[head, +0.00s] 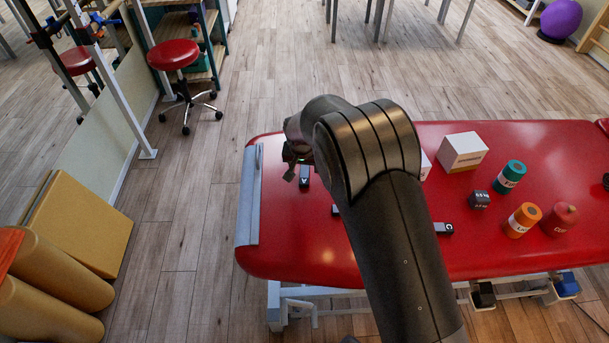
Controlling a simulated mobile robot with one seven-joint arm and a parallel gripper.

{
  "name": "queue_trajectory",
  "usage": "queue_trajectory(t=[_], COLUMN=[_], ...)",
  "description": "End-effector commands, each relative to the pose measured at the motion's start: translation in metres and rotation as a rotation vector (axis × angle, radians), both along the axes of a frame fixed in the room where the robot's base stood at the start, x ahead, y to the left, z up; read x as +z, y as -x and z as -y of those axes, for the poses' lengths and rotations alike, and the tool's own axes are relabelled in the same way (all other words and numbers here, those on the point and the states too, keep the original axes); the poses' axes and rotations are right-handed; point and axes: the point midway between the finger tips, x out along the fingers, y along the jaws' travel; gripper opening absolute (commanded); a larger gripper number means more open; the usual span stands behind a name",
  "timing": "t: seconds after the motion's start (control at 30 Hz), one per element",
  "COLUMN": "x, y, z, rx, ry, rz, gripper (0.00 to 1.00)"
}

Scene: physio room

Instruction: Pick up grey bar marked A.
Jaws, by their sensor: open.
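A small dark grey bar marked A (305,177) lies on the red treatment table (300,235) near its left end. My gripper (291,172) is over the left part of the table, just left of the bar in the picture. It is open and nothing shows between its fingers. My arm hides part of the gripper, and I cannot tell its height above the bar. Another dark bar marked C (444,229) lies right of my arm. A further small dark piece (335,209) shows partly from behind my arm; its marking is hidden.
A white box (462,152), a green roll (510,177), a dark cube (479,200), an orange roll (523,220) and a red container (560,219) stand on the table's right half. A grey strip (250,195) runs along its left end. A red stool (173,55) stands beyond.

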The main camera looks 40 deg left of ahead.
Motion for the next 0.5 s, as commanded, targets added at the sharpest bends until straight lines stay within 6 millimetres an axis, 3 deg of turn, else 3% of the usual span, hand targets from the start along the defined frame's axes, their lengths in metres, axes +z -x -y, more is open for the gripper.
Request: queue_trajectory(t=[0.23, 0.5], x=[-0.016, -0.049], y=[-0.005, -0.015], z=[-0.005, -0.013], rx=[0.0, 0.0], ry=[0.0, 0.001], rz=[0.0, 0.0], gripper=[0.56, 0.56])
